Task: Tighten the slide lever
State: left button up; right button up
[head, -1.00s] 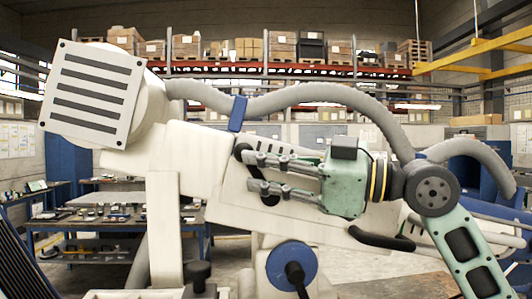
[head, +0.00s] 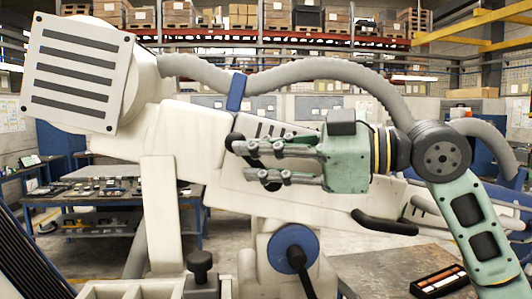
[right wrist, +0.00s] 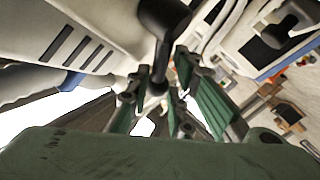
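The white microscope arm (head: 185,130) spans the head view. The slide lever seems to be the black lever (head: 234,138) by my right fingertips; it is partly hidden by the fingers. In the right wrist view the black lever (right wrist: 170,40) hangs from the top, its lower end between the fingertips. My right gripper (head: 240,163) comes in from the right, its fingers level and apart, one above the other. In the right wrist view the right gripper (right wrist: 157,78) straddles the lever end; I cannot tell whether it touches. My left gripper is not in view.
A black bar handle (head: 385,222) projects from the microscope arm below my right wrist. A blue round joint with a black knob (head: 294,255) is lower centre. A grey hose (head: 290,72) arches above. A tool tray (head: 440,285) lies on the table at lower right.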

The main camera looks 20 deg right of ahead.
jog(key=shift+o, duration=1.4)
jog(key=shift+w+a, duration=0.35)
jog(key=shift+a, duration=0.25)
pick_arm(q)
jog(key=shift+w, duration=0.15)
pick_arm(e)
jog(key=v, duration=1.2)
jog(key=shift+d, duration=0.15)
